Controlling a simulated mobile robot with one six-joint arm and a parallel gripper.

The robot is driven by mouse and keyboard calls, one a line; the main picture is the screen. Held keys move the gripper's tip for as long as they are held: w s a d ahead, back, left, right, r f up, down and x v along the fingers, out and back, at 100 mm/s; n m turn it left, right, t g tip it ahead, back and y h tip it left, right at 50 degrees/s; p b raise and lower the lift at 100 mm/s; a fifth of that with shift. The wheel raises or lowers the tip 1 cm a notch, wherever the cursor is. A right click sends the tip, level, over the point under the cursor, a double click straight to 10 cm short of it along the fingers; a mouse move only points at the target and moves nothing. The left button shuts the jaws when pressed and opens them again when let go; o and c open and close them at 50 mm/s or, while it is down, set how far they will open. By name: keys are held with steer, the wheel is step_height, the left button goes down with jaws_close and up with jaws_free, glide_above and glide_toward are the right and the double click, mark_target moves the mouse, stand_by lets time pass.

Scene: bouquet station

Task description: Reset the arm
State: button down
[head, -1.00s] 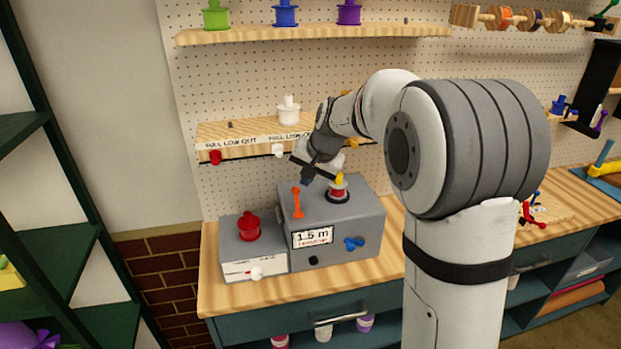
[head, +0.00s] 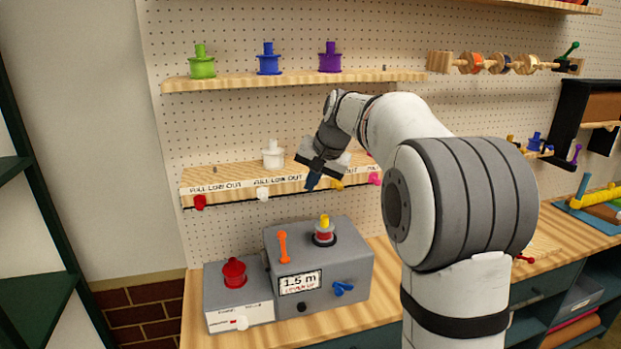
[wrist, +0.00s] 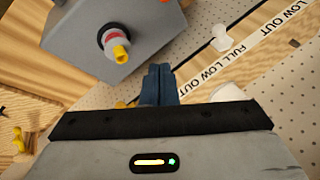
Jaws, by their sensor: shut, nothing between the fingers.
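My gripper (head: 311,181) is shut and empty. In the head view it hangs in front of the lower pegboard shelf (head: 232,180), above the grey machine. In the wrist view its blue fingers (wrist: 158,84) are together with nothing between them. The grey machine (head: 345,260) stands on the wooden bench below, with an orange lever, a blue knob, a "1.5 m" display and a red spool with a yellow top (head: 324,232). That spool also shows in the wrist view (wrist: 117,46).
A smaller grey box with a red knob (head: 234,272) stands left of the machine. A white spool (head: 273,154) sits on the lower shelf, close left of my gripper. Green, blue and purple spools stand on the upper shelf (head: 300,80). A dark green rack (head: 40,290) is at far left.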

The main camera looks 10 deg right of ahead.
steer(key=shift+w+d+r, duration=0.1)
steer(key=shift+w+r, duration=0.2)
steer(key=shift+r, duration=0.45)
steer(key=shift+s, duration=0.15)
steer(key=s+d+f+n+h, duration=0.1)
steer(key=s+f, duration=0.3)
steer(key=s, duration=0.7)
steer(key=s+d+f+n+h+b, duration=0.1)
steer(key=s+f, duration=0.4)
steer(key=s, duration=0.7)
steer(key=s+d+f+n+g, duration=0.1)
steer(key=s+f, duration=0.4)
steer(key=s, duration=0.7)
steer(key=shift+s+f+n+h, duration=0.25)
steer(key=shift+n+h, duration=0.15)
steer(key=shift+n, duration=0.3)
